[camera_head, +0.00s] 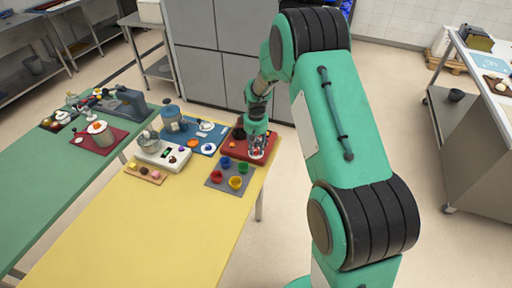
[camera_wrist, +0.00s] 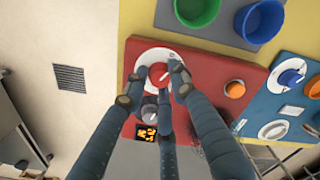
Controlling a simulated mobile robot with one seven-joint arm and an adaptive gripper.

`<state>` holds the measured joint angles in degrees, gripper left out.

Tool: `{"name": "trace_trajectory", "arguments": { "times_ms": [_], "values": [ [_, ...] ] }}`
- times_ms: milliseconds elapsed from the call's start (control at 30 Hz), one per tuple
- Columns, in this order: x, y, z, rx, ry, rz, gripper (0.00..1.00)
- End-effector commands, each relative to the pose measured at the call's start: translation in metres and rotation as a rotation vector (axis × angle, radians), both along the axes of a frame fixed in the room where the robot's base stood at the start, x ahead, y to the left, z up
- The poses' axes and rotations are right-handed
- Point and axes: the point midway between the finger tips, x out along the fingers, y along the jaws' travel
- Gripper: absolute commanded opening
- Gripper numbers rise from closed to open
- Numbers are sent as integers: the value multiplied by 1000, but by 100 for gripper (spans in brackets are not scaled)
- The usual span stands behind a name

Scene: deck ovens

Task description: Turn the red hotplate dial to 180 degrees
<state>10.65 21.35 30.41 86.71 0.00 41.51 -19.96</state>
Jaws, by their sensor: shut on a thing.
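The red hotplate (camera_head: 238,151) sits at the far right corner of the yellow table (camera_head: 150,225). In the wrist view its red panel (camera_wrist: 200,66) carries a red dial (camera_wrist: 158,72) on a white round plate, with a white pointer mark on the dial. My gripper (camera_wrist: 156,88) is shut on the red dial, its dark fingers around the rim. It also shows over the hotplate in the head view (camera_head: 257,146). A small dark display (camera_wrist: 146,132) with orange figures lies below the dial, partly covered by a finger; I cannot read it.
An orange knob (camera_wrist: 235,88) is right of the dial. Beside the hotplate lie a grey board (camera_head: 217,187) with several coloured cups, a blue panel (camera_head: 192,128) and a white device (camera_head: 152,158). The near yellow tabletop is clear.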

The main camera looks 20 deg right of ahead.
Motion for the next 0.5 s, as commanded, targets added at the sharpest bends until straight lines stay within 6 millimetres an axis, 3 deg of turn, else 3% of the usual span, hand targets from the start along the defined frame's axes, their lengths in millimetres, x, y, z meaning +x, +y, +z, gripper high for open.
{"name": "trace_trajectory", "arguments": {
  "times_ms": [500],
  "values": [
    [-1, 0, 1, 0, 2, -476, 0]
  ]
}}
